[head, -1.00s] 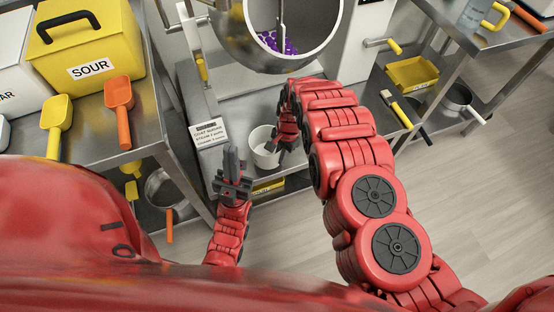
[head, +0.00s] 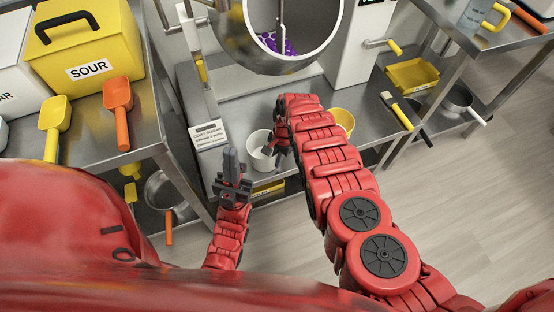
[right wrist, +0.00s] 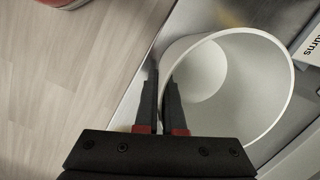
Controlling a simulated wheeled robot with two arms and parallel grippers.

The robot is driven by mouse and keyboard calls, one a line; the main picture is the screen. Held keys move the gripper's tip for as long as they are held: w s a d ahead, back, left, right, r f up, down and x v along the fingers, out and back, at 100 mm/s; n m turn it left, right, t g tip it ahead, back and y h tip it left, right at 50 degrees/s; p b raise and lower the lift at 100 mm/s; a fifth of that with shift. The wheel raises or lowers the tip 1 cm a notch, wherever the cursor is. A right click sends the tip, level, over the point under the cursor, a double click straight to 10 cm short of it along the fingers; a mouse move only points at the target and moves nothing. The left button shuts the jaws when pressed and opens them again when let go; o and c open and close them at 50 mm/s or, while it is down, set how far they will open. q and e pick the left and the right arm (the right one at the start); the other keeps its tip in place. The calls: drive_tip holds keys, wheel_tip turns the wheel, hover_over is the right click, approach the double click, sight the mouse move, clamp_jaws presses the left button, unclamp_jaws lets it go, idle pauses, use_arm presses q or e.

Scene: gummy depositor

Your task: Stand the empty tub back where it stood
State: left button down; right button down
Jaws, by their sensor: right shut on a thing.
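The white tub (head: 256,147) is upright or nearly so at the front of the steel bench, below the round drum. Its inside looks empty in the right wrist view (right wrist: 235,85). My right gripper (head: 277,146) is shut on the tub's rim wall, one finger inside and one outside, as the right wrist view shows (right wrist: 160,105). I cannot tell whether the tub's base touches the bench. My left gripper (head: 231,165) points up, apart from the tub, to its left and nearer me. Whether its fingers are open or shut is unclear.
A label stand (head: 208,134) is just left of the tub. The drum (head: 285,62) with purple pieces hangs above. A yellow tub (head: 343,120) sits behind my right forearm. A yellow SOUR box (head: 85,45) and scoops are on the left table. The bench's front edge (right wrist: 135,95) is close.

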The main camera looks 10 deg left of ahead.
drive_tip(key=shift+f, duration=0.25)
drive_tip(key=c, duration=1)
unclamp_jaws()
drive_tip(key=shift+r, duration=0.1)
drive_tip(key=shift+r, duration=0.4)
drive_tip(key=r, duration=0.3)
drive_tip(key=w+d+r, duration=0.1)
drive_tip(key=r, duration=0.7)
drive_tip(key=shift+w+d+r+p, duration=0.15)
drive_tip(key=shift+w+d+p, duration=0.1)
drive_tip(key=shift+p, duration=0.05)
